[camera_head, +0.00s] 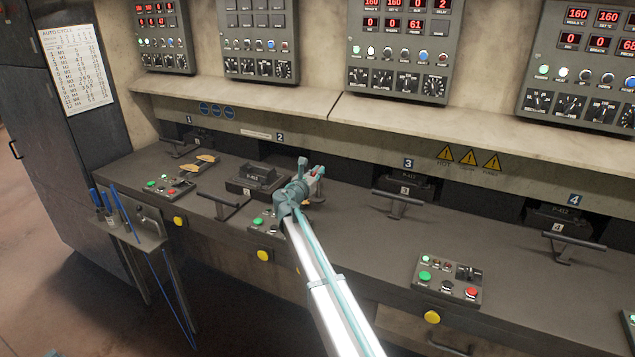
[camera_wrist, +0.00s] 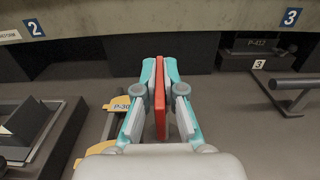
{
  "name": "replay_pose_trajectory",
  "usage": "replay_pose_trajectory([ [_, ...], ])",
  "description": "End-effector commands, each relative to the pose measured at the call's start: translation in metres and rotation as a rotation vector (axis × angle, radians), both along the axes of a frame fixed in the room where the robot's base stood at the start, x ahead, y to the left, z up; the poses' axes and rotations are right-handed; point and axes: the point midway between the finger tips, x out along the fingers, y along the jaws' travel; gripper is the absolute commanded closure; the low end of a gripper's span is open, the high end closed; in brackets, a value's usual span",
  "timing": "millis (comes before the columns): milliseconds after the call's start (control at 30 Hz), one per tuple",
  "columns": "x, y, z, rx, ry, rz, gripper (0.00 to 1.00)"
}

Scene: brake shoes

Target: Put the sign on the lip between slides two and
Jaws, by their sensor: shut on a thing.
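My gripper (camera_head: 310,172) is shut on a thin red sign (camera_wrist: 160,98), seen edge-on between the two teal fingers in the wrist view (camera_wrist: 160,70). Its face is not readable. In the head view the arm reaches over the bench between slide two (camera_head: 258,176) and slide three (camera_head: 408,186), with the gripper nearer slide two. The concrete lip (camera_wrist: 165,42) with plates 2 (camera_wrist: 34,27) and 3 (camera_wrist: 291,17) runs ahead of the fingers. I see no contact between sign and lip.
Bar handles (camera_head: 398,198) stick up from the bench. Tan gloves (camera_head: 200,162) lie at left. Yellow warning triangles (camera_head: 468,157) are on the lip right of plate 3.

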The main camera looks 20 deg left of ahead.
Motion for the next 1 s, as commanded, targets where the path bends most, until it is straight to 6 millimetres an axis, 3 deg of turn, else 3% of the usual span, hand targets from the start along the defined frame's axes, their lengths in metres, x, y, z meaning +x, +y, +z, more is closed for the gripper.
replay_pose_trajectory([
  [300, 0.000, 0.000, -0.035, -0.001, 0.000, 0.000, 1.00],
  [733, 0.000, 0.000, -0.038, 0.000, -0.001, 0.000, 1.00],
  [767, 0.000, 0.000, -0.038, 0.000, 0.000, 0.000, 0.88],
  [867, 0.000, 0.000, -0.038, 0.000, 0.000, 0.000, 0.71],
  [1000, 0.000, 0.000, -0.038, 0.000, 0.000, 0.000, 0.67],
])
